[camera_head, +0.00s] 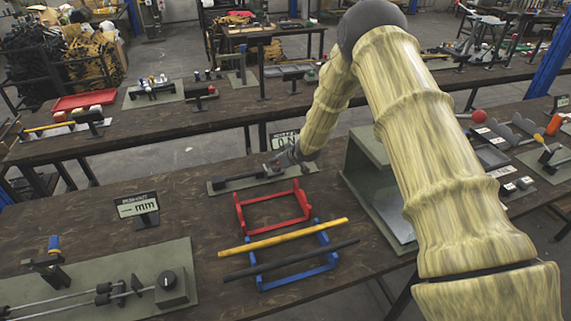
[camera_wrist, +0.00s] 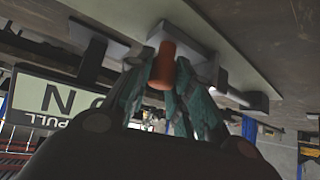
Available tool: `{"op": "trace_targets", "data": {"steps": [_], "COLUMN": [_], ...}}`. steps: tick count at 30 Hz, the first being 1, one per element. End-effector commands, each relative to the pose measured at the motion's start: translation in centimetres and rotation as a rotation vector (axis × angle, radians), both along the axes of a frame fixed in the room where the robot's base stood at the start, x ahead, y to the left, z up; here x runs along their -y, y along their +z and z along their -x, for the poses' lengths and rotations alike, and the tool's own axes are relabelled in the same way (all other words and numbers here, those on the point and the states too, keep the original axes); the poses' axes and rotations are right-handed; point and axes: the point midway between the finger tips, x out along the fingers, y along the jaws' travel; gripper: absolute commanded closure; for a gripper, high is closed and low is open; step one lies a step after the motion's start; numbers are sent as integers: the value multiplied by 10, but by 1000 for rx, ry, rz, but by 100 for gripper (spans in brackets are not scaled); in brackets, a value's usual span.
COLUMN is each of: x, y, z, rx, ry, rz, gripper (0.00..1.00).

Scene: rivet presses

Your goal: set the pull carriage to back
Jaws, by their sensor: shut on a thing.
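My gripper (camera_head: 277,164) is at the pull fixture on the front table, at its right part. In the wrist view my gripper (camera_wrist: 170,85) has its green fingers on both sides of an orange-brown knob (camera_wrist: 163,66), shut on it. The knob stands on a grey block (camera_wrist: 180,40), which appears to be the pull carriage. The fixture has a grey-green base plate (camera_head: 222,188) and a dark bar (camera_head: 236,181) reaching left. A display marked PULL (camera_wrist: 50,100) shows an N, upside down in the wrist view; the display (camera_head: 286,139) is partly behind my arm in the head view.
A red frame (camera_head: 240,218) and a blue frame (camera_head: 262,284) with a yellow rod (camera_head: 285,237) and a black rod (camera_head: 290,261) lie in front. A mm display (camera_head: 137,206) stands left. A grey-green open box (camera_head: 362,200) stands right, partly behind my arm.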

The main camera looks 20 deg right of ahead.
Motion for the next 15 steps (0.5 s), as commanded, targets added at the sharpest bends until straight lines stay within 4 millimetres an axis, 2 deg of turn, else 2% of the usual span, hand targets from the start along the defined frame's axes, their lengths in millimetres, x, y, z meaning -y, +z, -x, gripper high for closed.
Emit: {"op": "trace_targets", "data": {"steps": [8, 9, 12, 15], "x": [-6, -6, -5, -4], "y": [1, 1, 0, 0], "z": [0, 0, 0, 1], "rx": [-1, -1, -1, 0], "ry": [4, 4, 4, 2], "rz": [-1, -1, -1, -1], "gripper": [100, 71, 57, 57]}}
